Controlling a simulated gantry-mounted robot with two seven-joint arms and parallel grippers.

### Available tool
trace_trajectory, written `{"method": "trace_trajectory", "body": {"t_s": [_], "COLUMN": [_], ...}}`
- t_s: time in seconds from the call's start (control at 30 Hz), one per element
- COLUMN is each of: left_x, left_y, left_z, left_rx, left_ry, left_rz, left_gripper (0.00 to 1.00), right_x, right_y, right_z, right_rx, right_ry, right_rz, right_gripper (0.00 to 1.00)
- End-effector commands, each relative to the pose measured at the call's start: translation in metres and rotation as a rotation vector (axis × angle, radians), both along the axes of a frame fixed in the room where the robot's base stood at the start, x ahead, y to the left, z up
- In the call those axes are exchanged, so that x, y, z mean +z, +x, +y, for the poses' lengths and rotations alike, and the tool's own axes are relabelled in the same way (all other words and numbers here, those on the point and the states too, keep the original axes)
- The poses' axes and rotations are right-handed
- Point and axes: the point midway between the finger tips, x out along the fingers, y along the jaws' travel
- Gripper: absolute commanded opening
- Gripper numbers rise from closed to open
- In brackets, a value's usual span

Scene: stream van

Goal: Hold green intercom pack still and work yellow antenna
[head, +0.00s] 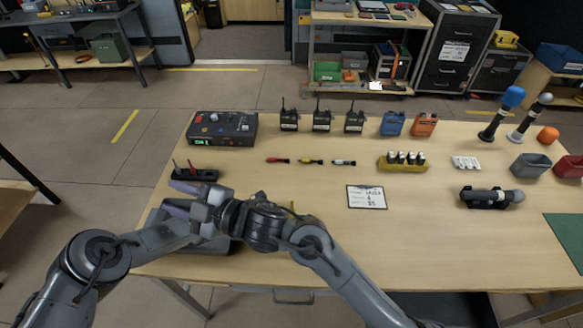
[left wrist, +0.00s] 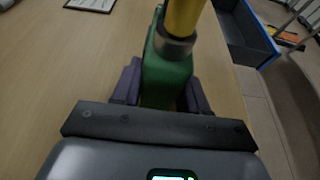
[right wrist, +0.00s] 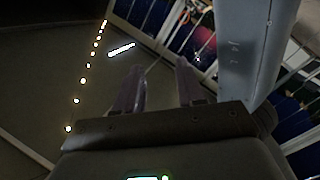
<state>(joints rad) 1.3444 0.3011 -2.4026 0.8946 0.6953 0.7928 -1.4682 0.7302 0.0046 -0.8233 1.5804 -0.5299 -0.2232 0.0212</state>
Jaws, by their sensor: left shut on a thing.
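The green intercom pack (left wrist: 167,82) shows in the left wrist view, between the purple fingers of my left gripper (left wrist: 160,90), which is shut on it. The yellow antenna (left wrist: 184,16) rises from a grey collar at the pack's top and runs out of the frame. In the head view the pack and left fingertips are hidden behind my arms; a small yellow bit (head: 292,207) above my right forearm may be the antenna. My right gripper (head: 180,198) points left over the table's left side, fingers apart. In the right wrist view its fingers (right wrist: 158,88) have nothing between them.
A control box (head: 222,129) and a small dark holder (head: 195,174) stand at the table's left. Three black radios (head: 321,120) line the back. A white card (head: 366,197) lies mid-table with bare wood around it.

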Motion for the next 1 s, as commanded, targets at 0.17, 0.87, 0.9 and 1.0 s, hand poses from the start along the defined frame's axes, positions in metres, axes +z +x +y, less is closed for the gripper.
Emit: {"method": "trace_trajectory", "body": {"t_s": [0.17,0.87,0.9,1.0], "left_x": [0.0,0.0,0.0,0.0], "left_y": [0.0,0.0,0.0,0.0], "left_z": [0.0,0.0,0.0,0.0], "left_rx": [0.001,0.0,0.0,0.0], "left_ry": [0.0,0.0,0.0,0.0], "left_rz": [0.0,0.0,0.0,0.0], "left_gripper": [0.09,0.09,0.09,0.09], "right_x": [0.017,0.034,0.025,-0.001], "right_y": [-0.021,0.008,0.013,0.026], "right_z": [0.038,-0.026,-0.038,-0.073], "right_rx": [0.232,0.762,0.768,0.767], "right_ry": [-0.078,-0.735,-0.809,-0.992], "right_rz": [-0.149,-0.292,-0.279,-0.246], "right_gripper": [0.39,0.39,0.39,0.39]}}
